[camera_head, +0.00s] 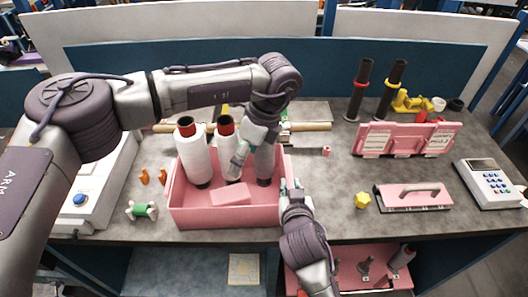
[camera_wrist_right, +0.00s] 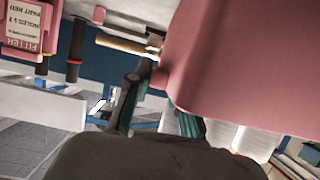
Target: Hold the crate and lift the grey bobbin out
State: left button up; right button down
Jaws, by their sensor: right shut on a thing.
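The pink crate (camera_head: 225,216) stands on the table and holds two white bobbins with red tops (camera_head: 194,155) (camera_head: 228,150) and the grey bobbin (camera_head: 264,163) at its right end. My left gripper (camera_head: 239,158) reaches down over the crate beside the grey bobbin, close to the second white one. Its fingertips are partly hidden, so I cannot tell if it grips. My right gripper (camera_head: 289,188) is shut on the crate's right wall near the front corner. The crate (camera_wrist_right: 235,65) fills the upper right of the right wrist view, beside my right gripper's fingers (camera_wrist_right: 155,115).
A pink block (camera_head: 231,194) lies in the crate's front. Orange pegs (camera_head: 153,177) and a green spool (camera_head: 141,211) lie to its left. A yellow piece (camera_head: 362,200), pink handled plate (camera_head: 413,197) and keypad device (camera_head: 486,182) are right. Dark posts (camera_head: 360,90) stand behind.

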pick_arm(q)
jog(key=m, duration=0.8)
notch_tip(320, 180, up, 8)
jog(key=n+t+h, duration=0.5)
jog(key=n, duration=2.4)
send_over(264, 153)
jog(key=s, duration=0.2)
jog(key=x, duration=0.7)
jog(key=a+x, duration=0.1)
jog(key=x, duration=0.3)
jog(key=shift+d+f, duration=0.1)
jog(key=shift+w, duration=0.1)
grip_shut()
